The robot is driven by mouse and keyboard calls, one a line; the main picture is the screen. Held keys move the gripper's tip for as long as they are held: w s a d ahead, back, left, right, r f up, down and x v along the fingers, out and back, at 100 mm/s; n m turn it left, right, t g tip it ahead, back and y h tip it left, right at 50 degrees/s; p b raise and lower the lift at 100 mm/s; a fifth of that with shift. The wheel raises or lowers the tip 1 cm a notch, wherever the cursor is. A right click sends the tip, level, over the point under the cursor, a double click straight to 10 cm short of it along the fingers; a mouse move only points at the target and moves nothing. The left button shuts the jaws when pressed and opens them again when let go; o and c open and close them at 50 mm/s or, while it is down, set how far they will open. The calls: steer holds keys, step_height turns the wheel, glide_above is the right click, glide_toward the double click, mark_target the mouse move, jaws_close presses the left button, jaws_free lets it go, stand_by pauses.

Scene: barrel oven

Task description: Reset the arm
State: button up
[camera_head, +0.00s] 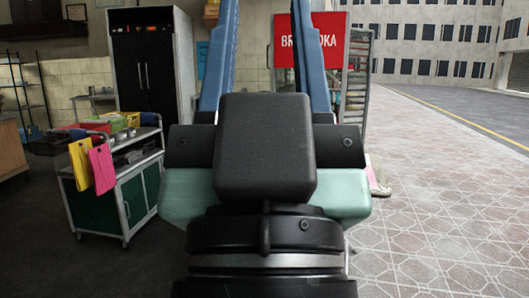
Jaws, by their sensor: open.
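My gripper (265,28) fills the middle of the head view, pointing away from me. Its two long blue fingers stand wide apart, so it is open, and nothing shows held between them. The fingertips run to or past the top edge of the picture. The black wrist block and the green and black housing hide what lies straight behind them. No barrel oven shows in this view.
A trolley (138,203) with green doors stands at left, with pink and yellow cloths hanging from it. Behind it is a tall black cabinet (146,70). A red sign (284,50) and metal rack (355,85) stand behind the gripper. Open paving (450,190) lies at right.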

step_height(320, 180, up, 30)
steer(key=p, duration=2.7)
steer(key=shift+p, duration=0.3)
